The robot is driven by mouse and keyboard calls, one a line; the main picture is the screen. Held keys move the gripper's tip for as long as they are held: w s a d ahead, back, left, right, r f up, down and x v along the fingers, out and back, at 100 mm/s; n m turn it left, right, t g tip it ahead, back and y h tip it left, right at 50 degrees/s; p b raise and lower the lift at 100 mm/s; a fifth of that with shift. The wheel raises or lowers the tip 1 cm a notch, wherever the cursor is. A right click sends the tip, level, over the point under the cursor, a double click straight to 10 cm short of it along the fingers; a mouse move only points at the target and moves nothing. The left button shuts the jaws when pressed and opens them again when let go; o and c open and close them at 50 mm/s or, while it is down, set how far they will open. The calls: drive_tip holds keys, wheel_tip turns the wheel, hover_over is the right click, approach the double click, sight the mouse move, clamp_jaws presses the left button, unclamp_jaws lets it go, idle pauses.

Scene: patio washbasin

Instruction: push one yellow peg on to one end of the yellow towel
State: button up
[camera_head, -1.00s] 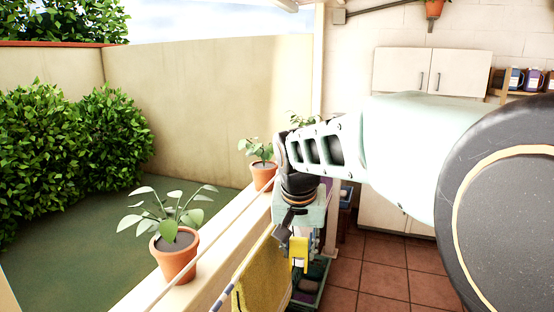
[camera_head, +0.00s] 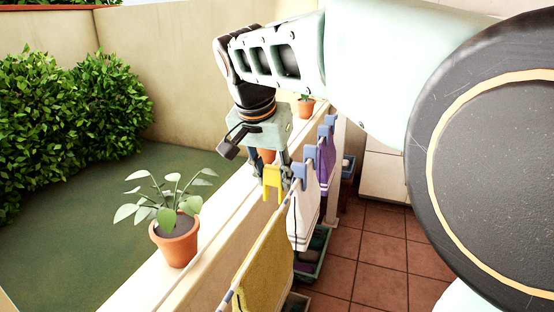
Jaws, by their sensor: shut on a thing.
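The yellow towel (camera_head: 264,262) hangs over a line at the lower middle of the head view. My gripper (camera_head: 270,168) points down and is shut on a yellow peg (camera_head: 272,178), held upright with its legs downward. The peg shows just above the far upper end of the towel, close to the line. I cannot tell from this view whether it touches the line or the cloth. My fingertips are partly hidden behind the peg.
A white towel (camera_head: 304,215) and a purple cloth (camera_head: 325,165) hang farther along the line, with blue pegs (camera_head: 311,156) on it. A potted plant (camera_head: 175,240) stands on the ledge to the left. Trays (camera_head: 312,258) stand on the tiled floor below.

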sight(275, 215)
drive_tip(key=shift+f+b, duration=2.9)
drive_tip(key=shift+f, duration=1.5)
drive_tip(key=o, duration=0.9)
drive_tip(key=shift+o, duration=0.2)
drive_tip(key=shift+r, duration=0.1)
wheel_tip(275, 215, up, 8)
drive_tip(key=p, duration=0.6)
